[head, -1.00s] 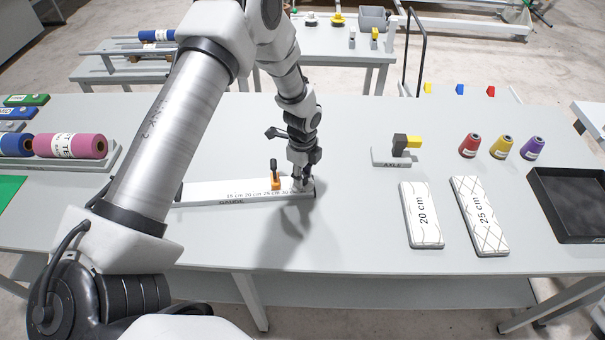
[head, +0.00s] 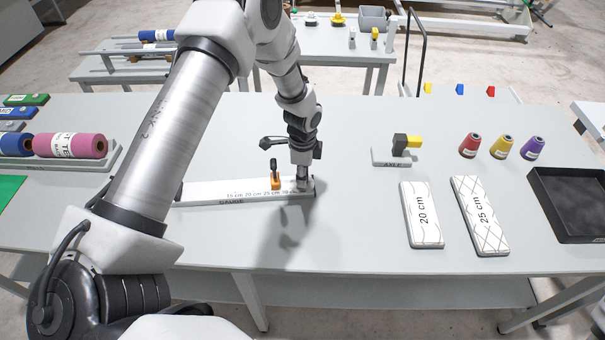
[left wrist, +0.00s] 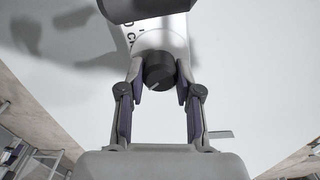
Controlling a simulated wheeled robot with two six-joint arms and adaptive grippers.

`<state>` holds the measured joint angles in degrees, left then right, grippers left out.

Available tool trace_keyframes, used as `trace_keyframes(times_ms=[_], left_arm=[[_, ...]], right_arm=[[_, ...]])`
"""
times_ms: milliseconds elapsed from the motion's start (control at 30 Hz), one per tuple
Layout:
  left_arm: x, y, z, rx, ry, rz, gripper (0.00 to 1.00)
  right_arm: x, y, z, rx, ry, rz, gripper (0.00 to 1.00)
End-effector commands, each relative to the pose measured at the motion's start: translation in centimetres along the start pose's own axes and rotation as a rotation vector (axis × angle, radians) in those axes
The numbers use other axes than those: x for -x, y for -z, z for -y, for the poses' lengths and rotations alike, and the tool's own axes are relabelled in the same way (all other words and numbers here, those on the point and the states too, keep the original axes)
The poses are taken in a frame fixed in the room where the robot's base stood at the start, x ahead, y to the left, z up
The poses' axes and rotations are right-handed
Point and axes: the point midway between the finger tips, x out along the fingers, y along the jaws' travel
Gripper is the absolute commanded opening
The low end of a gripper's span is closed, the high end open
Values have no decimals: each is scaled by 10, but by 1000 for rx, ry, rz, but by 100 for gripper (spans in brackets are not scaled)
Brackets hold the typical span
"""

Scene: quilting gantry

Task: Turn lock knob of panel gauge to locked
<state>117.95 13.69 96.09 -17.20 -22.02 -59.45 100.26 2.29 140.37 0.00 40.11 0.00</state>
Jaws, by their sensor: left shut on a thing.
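The panel gauge (head: 225,195) is a long white bar with centimetre marks and the word GAUGE, lying on the table. An orange slider (head: 275,183) with a black upright handle stands on it near the 25 cm mark. The lock knob (left wrist: 158,71) is a dark round knob with a pale pointer line, seen in the left wrist view at the gauge's end. My left gripper (head: 303,184) is over the gauge's right end. In the left wrist view its fingers (left wrist: 158,80) are shut on the knob, one on each side. My right gripper is not in view.
A white 20 cm panel (head: 421,214) and a 25 cm panel (head: 480,215) lie to the right. Fabric rolls (head: 70,146) lie at left. The table's front is clear.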

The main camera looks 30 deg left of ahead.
Motion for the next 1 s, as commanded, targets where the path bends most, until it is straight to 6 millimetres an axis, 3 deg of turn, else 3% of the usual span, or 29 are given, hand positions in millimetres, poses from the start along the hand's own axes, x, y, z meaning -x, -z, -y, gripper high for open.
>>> trace_keyframes(times_ms=[1000], left_arm=[[-2,-1,-1,895,-4,5,0]], right_arm=[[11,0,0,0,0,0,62]])
